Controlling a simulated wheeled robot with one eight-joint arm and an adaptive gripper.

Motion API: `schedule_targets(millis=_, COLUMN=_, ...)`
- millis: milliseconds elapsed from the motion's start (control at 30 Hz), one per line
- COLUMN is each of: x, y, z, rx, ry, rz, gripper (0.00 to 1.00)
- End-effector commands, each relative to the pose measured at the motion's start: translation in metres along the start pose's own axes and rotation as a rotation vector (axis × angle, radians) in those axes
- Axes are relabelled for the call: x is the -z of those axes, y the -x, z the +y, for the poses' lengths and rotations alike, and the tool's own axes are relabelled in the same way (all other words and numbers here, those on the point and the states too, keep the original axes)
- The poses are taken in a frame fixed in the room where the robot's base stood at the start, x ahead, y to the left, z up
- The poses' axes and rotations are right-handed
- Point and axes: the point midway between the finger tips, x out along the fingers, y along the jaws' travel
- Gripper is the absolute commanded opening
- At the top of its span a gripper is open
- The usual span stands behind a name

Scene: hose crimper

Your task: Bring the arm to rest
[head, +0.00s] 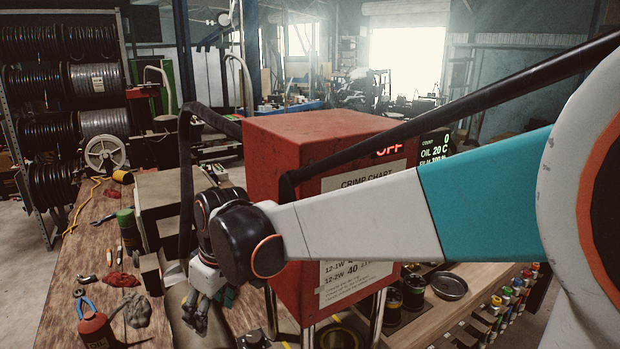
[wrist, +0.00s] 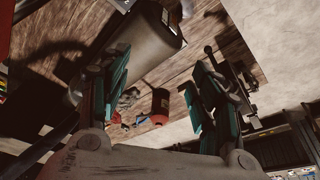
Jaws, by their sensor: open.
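My gripper (head: 203,318) hangs at the end of my arm, in front of and left of the red crimper cabinet (head: 270,150). In the wrist view its two teal-padded fingers (wrist: 160,105) stand wide apart with nothing between them. The cabinet carries a crimp chart and a display reading OFF. My white and teal arm crosses in front of the cabinet and hides part of the chart. The gripper is over the wooden bench (head: 75,262), near a grey rounded body (head: 180,305); whether they touch cannot be told.
A red oil can (head: 97,332), blue-handled pliers (head: 84,306), a grey rag (head: 135,309) and a red rag (head: 122,279) lie on the bench at left. Hose reels (head: 97,85) fill the rack at far left. A round dish (head: 450,286) sits at right.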

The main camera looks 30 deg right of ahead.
Motion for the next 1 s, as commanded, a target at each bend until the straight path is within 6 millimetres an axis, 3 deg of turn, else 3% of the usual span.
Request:
schedule_targets(millis=467, x=-0.052, y=0.002, z=-0.001, rx=-0.067, ry=-0.125, rz=0.066, gripper=0.58)
schedule_targets(millis=667, x=-0.098, y=-0.004, z=-0.004, rx=-0.122, ry=-0.235, rz=0.131, gripper=0.58)
schedule_targets(millis=1000, x=-0.180, y=-0.032, z=-0.011, rx=-0.211, ry=-0.436, rz=0.265, gripper=0.58)
